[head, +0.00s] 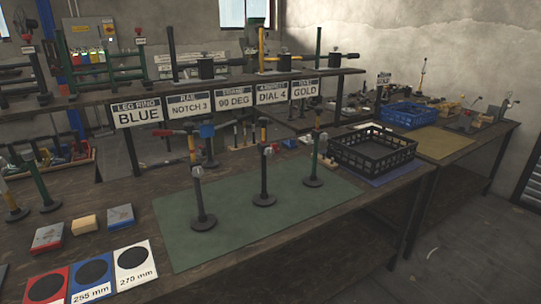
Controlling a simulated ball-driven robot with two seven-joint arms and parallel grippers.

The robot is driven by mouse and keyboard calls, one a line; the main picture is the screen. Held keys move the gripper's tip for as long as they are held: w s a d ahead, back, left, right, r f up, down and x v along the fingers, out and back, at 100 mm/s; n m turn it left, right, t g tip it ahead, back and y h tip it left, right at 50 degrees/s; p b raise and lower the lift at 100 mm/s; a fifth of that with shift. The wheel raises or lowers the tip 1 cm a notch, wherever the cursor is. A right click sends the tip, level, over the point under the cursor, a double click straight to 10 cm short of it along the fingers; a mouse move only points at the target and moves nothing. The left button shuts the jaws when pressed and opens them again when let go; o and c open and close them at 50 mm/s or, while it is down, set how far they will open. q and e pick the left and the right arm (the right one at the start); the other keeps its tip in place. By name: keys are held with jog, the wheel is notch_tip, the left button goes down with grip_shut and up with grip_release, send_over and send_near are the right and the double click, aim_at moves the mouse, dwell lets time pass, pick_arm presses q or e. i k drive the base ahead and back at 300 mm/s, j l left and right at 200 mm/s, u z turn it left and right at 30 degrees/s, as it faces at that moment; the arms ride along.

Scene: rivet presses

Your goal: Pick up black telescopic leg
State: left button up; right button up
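Three upright legs with round dark bases stand on the green mat (185,235). The left leg (200,200) has a dark grey shaft and a pale collar near its top. The middle leg (264,178) is dark with a pale collar. The right leg (314,160) is also dark with a pale collar and stands farthest back. Coloured parts behind overlap the leg tops, so where each leg ends is hard to tell. I cannot tell which one is the black telescopic leg. Neither of my grippers is in view.
A black crate (372,163) stands right of the mat, with a blue crate (409,113) beyond. Signs, including DIAL 4 (272,93), hang from the shelf (215,82). The mat's front right is clear.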

aim_at(264, 198)
jog(key=i+l+u, duration=0.4)
jog(key=i+l, duration=0.25)
jog(key=i+l+u, duration=0.2)
jog(key=i+l, duration=0.15)
jog(key=i+l+u, duration=0.2)
jog(key=l, duration=0.3)
jog(key=i+l+u, duration=0.2)
jog(key=l, duration=0.3)
jog(key=i, duration=0.1)
